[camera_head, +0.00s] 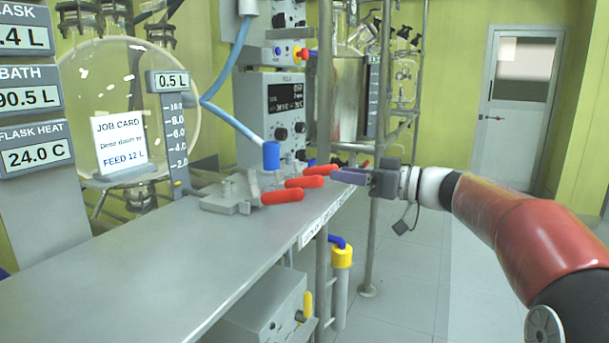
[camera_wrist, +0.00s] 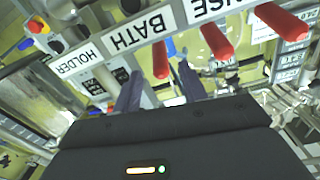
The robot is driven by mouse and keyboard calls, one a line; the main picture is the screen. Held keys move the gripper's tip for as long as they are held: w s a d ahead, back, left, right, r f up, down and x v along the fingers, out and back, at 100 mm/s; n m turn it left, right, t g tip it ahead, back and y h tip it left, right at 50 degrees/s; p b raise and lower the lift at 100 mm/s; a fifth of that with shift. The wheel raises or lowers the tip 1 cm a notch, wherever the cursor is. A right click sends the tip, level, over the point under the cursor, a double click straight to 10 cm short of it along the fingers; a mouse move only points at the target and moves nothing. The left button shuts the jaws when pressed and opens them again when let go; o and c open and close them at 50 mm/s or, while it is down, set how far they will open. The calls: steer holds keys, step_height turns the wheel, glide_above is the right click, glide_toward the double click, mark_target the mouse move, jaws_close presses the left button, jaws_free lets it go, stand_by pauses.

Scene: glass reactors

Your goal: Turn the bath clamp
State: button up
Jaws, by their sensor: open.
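Several red clamp handles stick out over the bench's front edge. In the wrist view, one red handle (camera_wrist: 160,60) lies below the BATH label (camera_wrist: 140,28), and I take it as the bath clamp's. My gripper (camera_wrist: 160,84) is open, with one finger on each side of that handle's line in the picture. The handle tip seems just ahead of the fingertips; I cannot tell whether they touch. In the head view, my gripper (camera_head: 337,175) is at the tip of the farther red handle (camera_head: 320,170). The clamp's body is hard to make out there.
Nearer red handles (camera_head: 282,197) (camera_head: 304,182) stand close beside it; in the wrist view, neighbours (camera_wrist: 216,40) (camera_wrist: 285,20) are to the right. A HOLDER label (camera_wrist: 78,60) is at left. A metal post (camera_head: 323,250) rises by the bench edge (camera_head: 150,265). The floor to the right is clear.

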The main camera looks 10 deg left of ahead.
mark_target(317, 169)
steer(key=p+x, duration=0.1)
steer(key=x, duration=0.6)
steer(key=shift+a, duration=0.15)
jaws_close()
